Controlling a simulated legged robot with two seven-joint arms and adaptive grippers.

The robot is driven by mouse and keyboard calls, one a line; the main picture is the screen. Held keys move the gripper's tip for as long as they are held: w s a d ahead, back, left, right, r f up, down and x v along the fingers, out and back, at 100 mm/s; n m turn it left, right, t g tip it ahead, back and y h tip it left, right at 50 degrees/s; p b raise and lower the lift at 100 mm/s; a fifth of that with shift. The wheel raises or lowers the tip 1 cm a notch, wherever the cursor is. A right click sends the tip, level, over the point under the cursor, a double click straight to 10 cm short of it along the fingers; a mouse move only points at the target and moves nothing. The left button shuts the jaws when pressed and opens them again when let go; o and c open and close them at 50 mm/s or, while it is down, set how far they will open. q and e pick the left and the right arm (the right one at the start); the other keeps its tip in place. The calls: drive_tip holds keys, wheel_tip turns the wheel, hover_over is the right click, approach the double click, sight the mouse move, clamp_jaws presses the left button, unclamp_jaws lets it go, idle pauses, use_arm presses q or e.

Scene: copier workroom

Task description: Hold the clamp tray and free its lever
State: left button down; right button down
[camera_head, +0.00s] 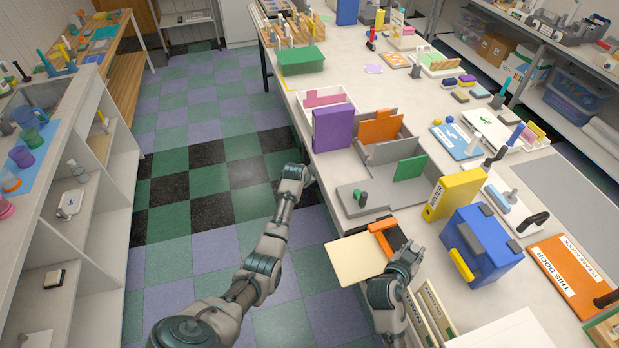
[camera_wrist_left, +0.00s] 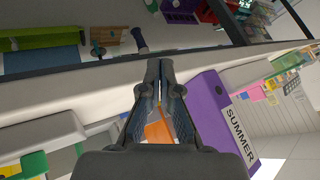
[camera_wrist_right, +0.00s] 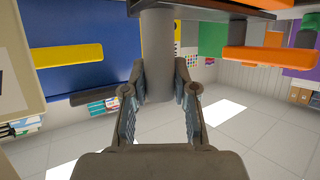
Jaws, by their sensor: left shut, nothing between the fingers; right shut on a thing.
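A cream board (camera_head: 360,259) with an orange bar (camera_head: 380,239) on a dark part lies at the front table edge and seems to be the clamp tray. My right gripper (camera_head: 413,248) is just right of it. In the right wrist view its fingers are shut on a grey cylindrical post (camera_wrist_right: 157,50) that rises to a dark plate; an orange bar (camera_wrist_right: 265,56) shows right of it. Which part is the lever, I cannot tell. My left gripper (camera_head: 308,175) is shut and empty by the table's left edge; its closed fingers (camera_wrist_left: 161,66) fill the left wrist view.
A purple binder (camera_head: 332,130) stands near my left gripper. A grey box with a green knob (camera_head: 362,199) lies behind the cream board. A blue case (camera_head: 480,246) and a yellow binder (camera_head: 455,194) stand to the right. Free floor lies left of the table (camera_head: 299,103).

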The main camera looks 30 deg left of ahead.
use_arm(q)
drive_tip(key=v, duration=1.1)
drive_tip(key=shift+s+r, duration=0.2)
drive_tip(key=shift+s, duration=0.15)
use_arm(e)
drive_tip(key=c, duration=0.8)
unclamp_jaws()
drive_tip(key=v, duration=1.2)
drive_tip(key=shift+a, duration=0.15)
